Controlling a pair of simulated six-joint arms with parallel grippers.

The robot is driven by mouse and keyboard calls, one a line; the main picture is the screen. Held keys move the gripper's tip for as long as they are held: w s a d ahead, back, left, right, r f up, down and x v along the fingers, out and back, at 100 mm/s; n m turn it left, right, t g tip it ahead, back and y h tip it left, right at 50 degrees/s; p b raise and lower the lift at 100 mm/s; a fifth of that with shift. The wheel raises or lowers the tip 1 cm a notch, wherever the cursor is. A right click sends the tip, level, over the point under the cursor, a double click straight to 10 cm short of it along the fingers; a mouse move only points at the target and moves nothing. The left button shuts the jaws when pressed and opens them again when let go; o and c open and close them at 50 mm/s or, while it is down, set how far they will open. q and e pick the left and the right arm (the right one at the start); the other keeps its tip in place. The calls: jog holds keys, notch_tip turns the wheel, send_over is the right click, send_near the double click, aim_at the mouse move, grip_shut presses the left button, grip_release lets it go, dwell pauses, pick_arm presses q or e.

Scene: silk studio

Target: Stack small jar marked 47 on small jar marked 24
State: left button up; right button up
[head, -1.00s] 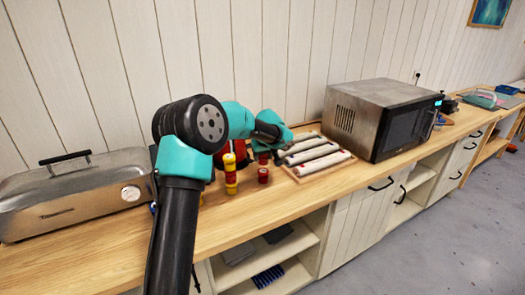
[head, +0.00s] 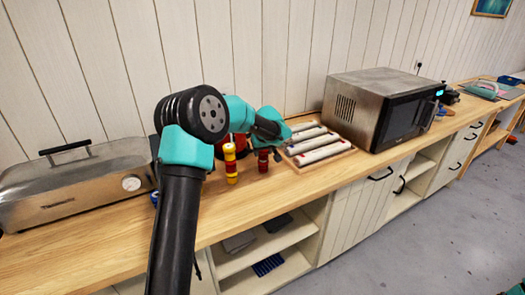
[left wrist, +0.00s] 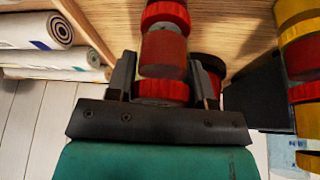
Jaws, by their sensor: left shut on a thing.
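My left gripper (head: 272,143) is shut on a small dark-red jar with a bright red lid, which shows in the left wrist view (left wrist: 163,52). The jar is upright. Directly under it, in line with it, stands another small red jar (head: 263,168) on the counter. The two look touching or nearly so; I cannot tell for sure. The numbers on the jars are not readable. A stack of yellow and red jars (head: 230,165) stands just to the left, also at the right edge of the left wrist view (left wrist: 300,60). My right gripper is not in view.
A tray of fabric rolls (head: 318,146) lies right of the jars, with a microwave (head: 378,108) beyond it. A metal case (head: 75,185) stands at left. A larger red object (head: 240,143) is partly hidden behind my arm. The counter front (head: 300,190) is clear.

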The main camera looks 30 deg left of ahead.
pick_arm(q)
jog(key=shift+f, duration=0.5)
jog(key=o, duration=1)
jog(key=v, duration=1.7)
jog(key=shift+r, duration=0.25)
jog(key=shift+d, duration=0.1)
